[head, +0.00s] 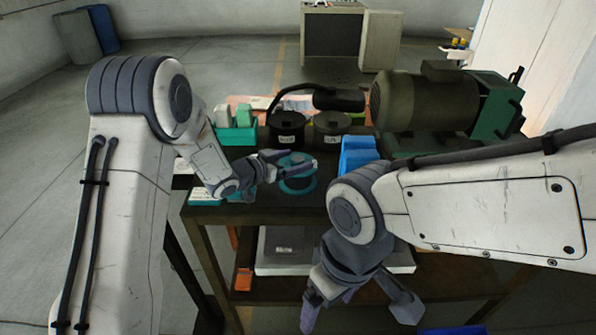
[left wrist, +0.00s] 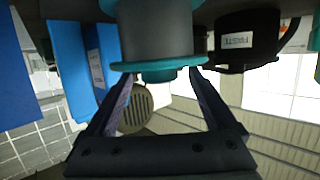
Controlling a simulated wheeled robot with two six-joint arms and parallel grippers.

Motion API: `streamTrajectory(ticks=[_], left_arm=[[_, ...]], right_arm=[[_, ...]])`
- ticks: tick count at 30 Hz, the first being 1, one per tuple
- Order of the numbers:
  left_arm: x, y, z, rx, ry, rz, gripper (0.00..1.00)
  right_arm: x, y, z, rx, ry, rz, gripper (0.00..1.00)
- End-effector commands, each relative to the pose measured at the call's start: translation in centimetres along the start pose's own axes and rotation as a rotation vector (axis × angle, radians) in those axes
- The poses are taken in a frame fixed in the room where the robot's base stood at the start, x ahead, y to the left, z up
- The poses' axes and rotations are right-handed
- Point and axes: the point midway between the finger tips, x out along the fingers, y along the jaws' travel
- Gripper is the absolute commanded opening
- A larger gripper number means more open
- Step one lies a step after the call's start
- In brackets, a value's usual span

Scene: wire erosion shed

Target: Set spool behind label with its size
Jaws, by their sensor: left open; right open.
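A spool with teal flanges (head: 298,186) and a grey winding stands near the front of the dark bench. It also shows large in the left wrist view (left wrist: 155,35). My left gripper (head: 288,172) is open at the spool; its fingertips lie near either side of the teal flange in the left wrist view. I cannot tell whether they touch it. Two dark lidded pots stand behind the spool, a left pot (head: 286,122) and a right pot (head: 332,122), each with a white label too small to read. My right gripper (head: 358,306) is open and empty, low before the bench.
A blue holder (head: 358,152) stands right of the spool. A teal bin (head: 236,134) with pale blocks is at the back left. A large motor (head: 425,100) fills the right side. A lower shelf holds a grey flat device (head: 284,262).

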Motion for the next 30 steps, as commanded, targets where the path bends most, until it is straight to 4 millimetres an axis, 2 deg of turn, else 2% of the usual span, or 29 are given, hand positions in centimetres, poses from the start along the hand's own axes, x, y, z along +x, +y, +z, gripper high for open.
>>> streamTrajectory(ticks=[3,4,8,9,10,11,23,26,30], left_arm=[[0.0,0.0,0.0,0.0,0.0,0.0,0.89],[0.0,0.0,0.0,0.0,0.0,0.0,0.82],[0.0,0.0,0.0,0.0,0.0,0.0,0.32],[0.0,0.0,0.0,0.0,-0.001,0.0,0.17],[-0.1,0.0,0.0,0.0,-0.001,0.0,0.05],[-0.1,0.0,0.0,0.0,-0.001,0.0,0.0],[-0.2,-0.1,-0.7,0.004,0.008,0.0,0.0],[-0.5,-0.1,-1.8,0.005,0.01,-0.001,0.0],[-1.3,-0.1,-4.3,0.007,0.012,-0.002,0.0]], right_arm=[[0.0,0.0,0.0,0.0,0.0,0.0,0.89],[0.0,0.0,0.0,0.0,0.0,0.0,0.89],[0.0,0.0,0.0,0.0,0.0,0.0,0.89],[0.0,0.0,0.0,0.0,0.0,0.0,0.89],[0.0,0.0,0.0,0.0,0.0,0.0,0.89],[0.0,0.0,0.0,0.0,0.0,0.0,0.89],[0.1,0.0,0.0,0.0,0.0,0.0,0.89],[0.2,0.0,0.0,0.0,0.0,0.0,0.89],[0.4,0.0,0.0,0.0,0.0,0.0,0.89]])
